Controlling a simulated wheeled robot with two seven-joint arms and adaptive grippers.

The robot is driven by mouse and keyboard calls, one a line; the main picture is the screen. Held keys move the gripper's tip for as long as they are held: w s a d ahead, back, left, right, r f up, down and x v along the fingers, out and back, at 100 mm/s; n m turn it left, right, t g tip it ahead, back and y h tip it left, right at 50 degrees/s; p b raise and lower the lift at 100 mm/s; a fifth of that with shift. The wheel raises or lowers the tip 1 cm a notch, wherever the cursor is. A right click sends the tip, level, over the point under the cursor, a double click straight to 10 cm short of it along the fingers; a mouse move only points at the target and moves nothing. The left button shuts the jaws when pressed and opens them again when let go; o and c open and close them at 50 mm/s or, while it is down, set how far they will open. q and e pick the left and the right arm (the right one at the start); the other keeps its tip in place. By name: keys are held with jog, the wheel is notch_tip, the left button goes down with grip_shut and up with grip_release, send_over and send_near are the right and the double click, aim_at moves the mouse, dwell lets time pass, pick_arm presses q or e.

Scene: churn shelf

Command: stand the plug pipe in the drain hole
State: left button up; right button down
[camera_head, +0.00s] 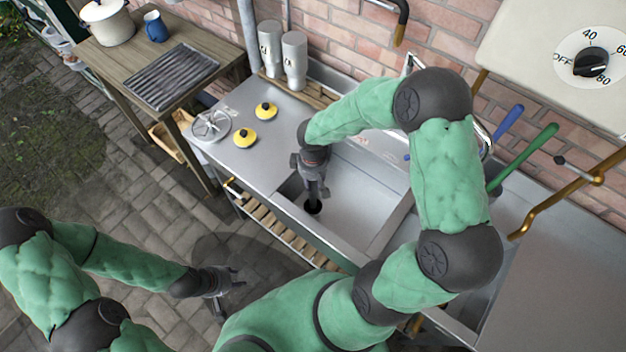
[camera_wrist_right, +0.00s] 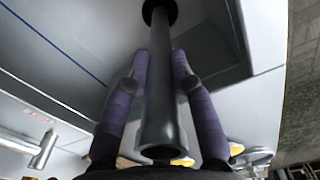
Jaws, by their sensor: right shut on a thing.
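The plug pipe (camera_wrist_right: 160,95) is a grey tube with a flared, open near end. My right gripper (camera_head: 314,180) is shut on it over the left sink basin (camera_head: 350,205), and its purple-padded fingers (camera_wrist_right: 163,75) lie on both sides of the tube. The pipe's far end meets the dark drain hole (camera_head: 313,207), which also shows in the right wrist view (camera_wrist_right: 174,12). I cannot tell whether that end is inside the hole or just above it. My left gripper (camera_head: 232,288) is open and empty, off to the left over the paving.
Two yellow plugs with black knobs (camera_head: 245,137) and a round metal wheel (camera_head: 211,125) lie on the drainboard. Two grey canisters (camera_head: 293,60) stand by the wall. Brushes with blue and green handles (camera_head: 523,156) stick up right of my right arm.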

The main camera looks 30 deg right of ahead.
jog(key=shift+f+b, duration=0.5)
jog(key=shift+f, duration=0.1)
jog(key=c, duration=1)
grip_release()
notch_tip(320, 180, up, 12)
